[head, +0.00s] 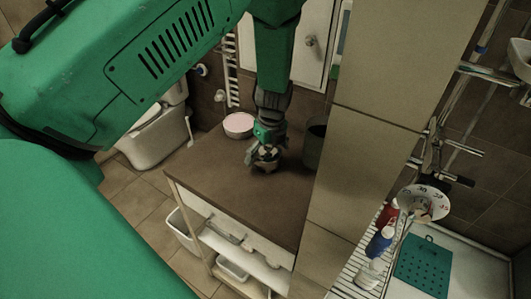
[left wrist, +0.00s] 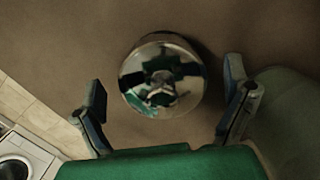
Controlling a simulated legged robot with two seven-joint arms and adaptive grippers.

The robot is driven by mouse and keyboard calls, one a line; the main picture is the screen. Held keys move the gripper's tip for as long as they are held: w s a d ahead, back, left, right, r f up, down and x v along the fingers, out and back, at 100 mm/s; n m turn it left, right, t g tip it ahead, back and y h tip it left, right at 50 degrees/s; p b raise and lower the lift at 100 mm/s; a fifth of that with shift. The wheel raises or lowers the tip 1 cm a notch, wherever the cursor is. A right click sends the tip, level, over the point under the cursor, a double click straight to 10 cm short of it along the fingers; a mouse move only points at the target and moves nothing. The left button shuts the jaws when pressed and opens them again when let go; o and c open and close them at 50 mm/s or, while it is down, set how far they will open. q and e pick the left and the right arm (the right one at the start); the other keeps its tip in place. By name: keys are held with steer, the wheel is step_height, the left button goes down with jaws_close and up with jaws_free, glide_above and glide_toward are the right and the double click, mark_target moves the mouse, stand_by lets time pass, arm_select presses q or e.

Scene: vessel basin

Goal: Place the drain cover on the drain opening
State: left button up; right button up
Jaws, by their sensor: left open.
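A shiny, round, domed metal piece, which looks like the drain cover (left wrist: 162,78), lies on the brown tabletop in the left wrist view. My left gripper (left wrist: 165,108) is open, with one finger on each side of it and a visible gap to each. In the head view my left gripper (head: 264,156) points down over the brown table (head: 225,185), low above its top. The piece is mostly hidden beneath the gripper there. I cannot make out a drain opening in either view. My right gripper is not in view.
A pink-topped round container (head: 239,124) stands left of the gripper. A dark green cylindrical bin (head: 315,145) stands close on the right, before a tiled pillar (head: 375,130). Bottles (head: 379,243) and a green perforated mat (head: 424,262) are at far right. The tabletop's front is clear.

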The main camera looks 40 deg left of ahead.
arm_select(q)
steer(key=shift+d, duration=0.3)
steer(key=shift+c, duration=0.5)
steer(key=c, duration=1.2)
steer(key=shift+a, duration=0.15)
steer(key=shift+c, duration=0.3)
steer(key=shift+a, duration=0.1)
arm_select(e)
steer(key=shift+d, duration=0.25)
